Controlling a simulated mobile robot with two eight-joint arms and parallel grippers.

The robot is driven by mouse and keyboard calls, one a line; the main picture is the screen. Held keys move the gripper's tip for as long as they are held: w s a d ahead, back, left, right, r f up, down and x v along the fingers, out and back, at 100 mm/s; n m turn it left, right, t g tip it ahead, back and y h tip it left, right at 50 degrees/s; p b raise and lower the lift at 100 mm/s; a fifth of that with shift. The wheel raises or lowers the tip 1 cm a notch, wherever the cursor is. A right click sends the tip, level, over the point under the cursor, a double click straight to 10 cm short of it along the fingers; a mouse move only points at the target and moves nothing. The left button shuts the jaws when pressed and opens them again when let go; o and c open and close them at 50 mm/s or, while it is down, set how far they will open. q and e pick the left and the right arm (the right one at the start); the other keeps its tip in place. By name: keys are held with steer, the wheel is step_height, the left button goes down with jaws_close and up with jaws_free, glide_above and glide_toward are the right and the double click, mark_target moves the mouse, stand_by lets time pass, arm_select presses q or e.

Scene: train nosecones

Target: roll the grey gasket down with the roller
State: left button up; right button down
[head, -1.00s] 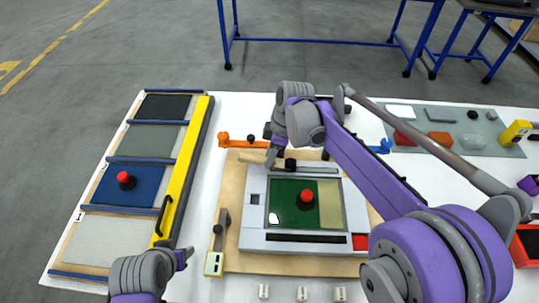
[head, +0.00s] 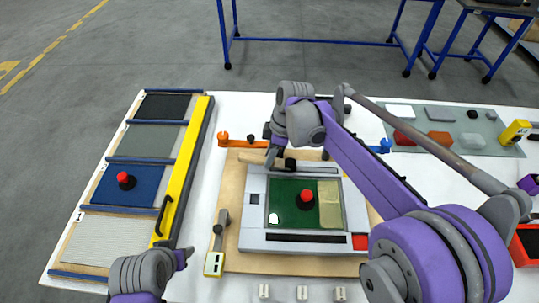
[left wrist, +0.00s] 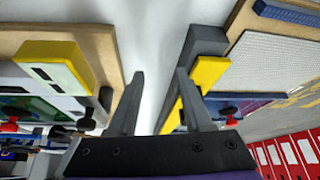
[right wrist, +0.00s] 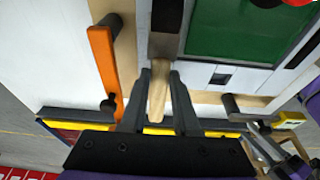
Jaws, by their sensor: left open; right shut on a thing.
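The roller's wooden handle (right wrist: 158,95) is between the fingers of my right gripper (right wrist: 160,75), which is shut on it. Its dark head (right wrist: 165,30) points away from the gripper beside the green panel. In the head view my right gripper (head: 270,155) is at the upper left of the light grey frame (head: 253,225), with the pale handle (head: 252,159) showing. I cannot tell the grey gasket apart from the grey frame, nor whether the roller touches it. My left gripper (head: 183,258) is open and empty left of the board; its fingers show in the left wrist view (left wrist: 158,75).
The green panel (head: 285,215) carries a red knob (head: 306,196). A yellow bar (head: 184,172) borders the rack of coloured sheets at left. An orange clamp (head: 224,140) and a yellow-ended tool (head: 214,263) flank the wooden board (head: 232,190). White table shows between rack and board.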

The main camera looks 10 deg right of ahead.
mark_target(291, 162)
steer(key=shift+d, duration=0.2)
steer(key=shift+s+d, duration=0.2)
steer(key=shift+d, duration=0.65)
steer(key=shift+d, duration=0.2)
stand_by(1.1)
steer(key=shift+s+d, duration=0.15)
steer(key=shift+d, duration=0.5)
steer(key=shift+s+d, duration=0.1)
steer(key=shift+d, duration=0.2)
stand_by(1.1)
steer(key=shift+s+d, duration=0.2)
steer(key=shift+d, duration=0.75)
steer(key=shift+d, duration=0.2)
stand_by(1.1)
steer(key=shift+s+d, duration=0.15)
steer(key=shift+d, duration=0.6)
